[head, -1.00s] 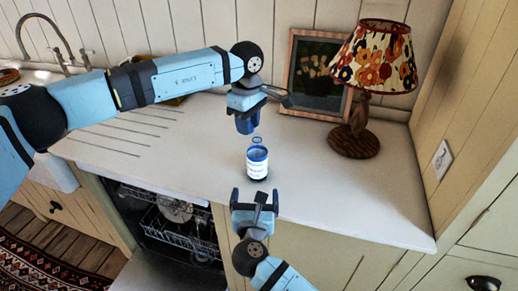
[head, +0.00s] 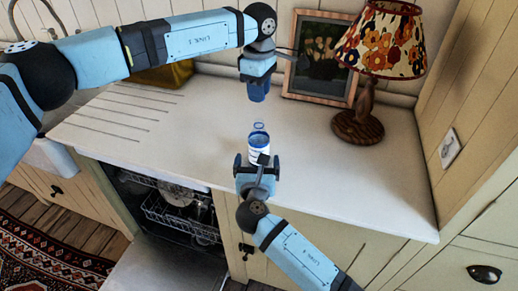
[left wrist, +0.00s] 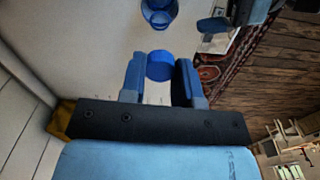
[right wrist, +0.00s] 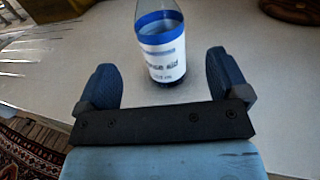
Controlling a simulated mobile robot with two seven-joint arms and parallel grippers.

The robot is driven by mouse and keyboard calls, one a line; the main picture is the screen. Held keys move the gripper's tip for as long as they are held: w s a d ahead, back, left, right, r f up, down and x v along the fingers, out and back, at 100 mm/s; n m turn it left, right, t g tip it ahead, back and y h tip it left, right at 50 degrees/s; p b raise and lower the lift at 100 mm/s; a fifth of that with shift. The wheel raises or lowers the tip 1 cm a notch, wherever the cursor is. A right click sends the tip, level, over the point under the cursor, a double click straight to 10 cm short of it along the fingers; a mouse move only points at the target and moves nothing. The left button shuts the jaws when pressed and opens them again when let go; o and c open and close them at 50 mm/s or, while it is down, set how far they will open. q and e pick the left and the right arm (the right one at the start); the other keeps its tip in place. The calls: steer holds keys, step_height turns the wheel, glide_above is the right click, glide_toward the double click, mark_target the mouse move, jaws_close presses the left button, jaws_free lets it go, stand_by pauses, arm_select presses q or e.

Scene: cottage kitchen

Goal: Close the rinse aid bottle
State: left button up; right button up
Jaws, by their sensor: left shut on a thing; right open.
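The rinse aid bottle (head: 258,152) stands upright on the white counter, its open neck uncovered. The cap is apart from the bottle. My right gripper (head: 256,166) is open in front of the bottle, fingers spread to either side of it. In the head view it hides the bottle's lower part.
A lamp (head: 358,127) with a flowered shade and a framed picture (head: 318,62) stand at the back right of the counter (head: 330,185). An open dishwasher (head: 180,212) is below at the left. The counter right of the bottle is clear.

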mark_target(259, 148)
steer(key=w, duration=0.8)
steer(key=shift+d, duration=0.25)
steer(key=c, duration=1.3)
arm_select(q)
steer(key=shift+f, duration=2.5)
arm_select(e)
steer(key=shift+c, duration=0.2)
arm_select(q)
steer(key=shift+f, duration=0.1)
steer(key=shift+f, duration=0.8)
steer(key=shift+f, duration=0.55)
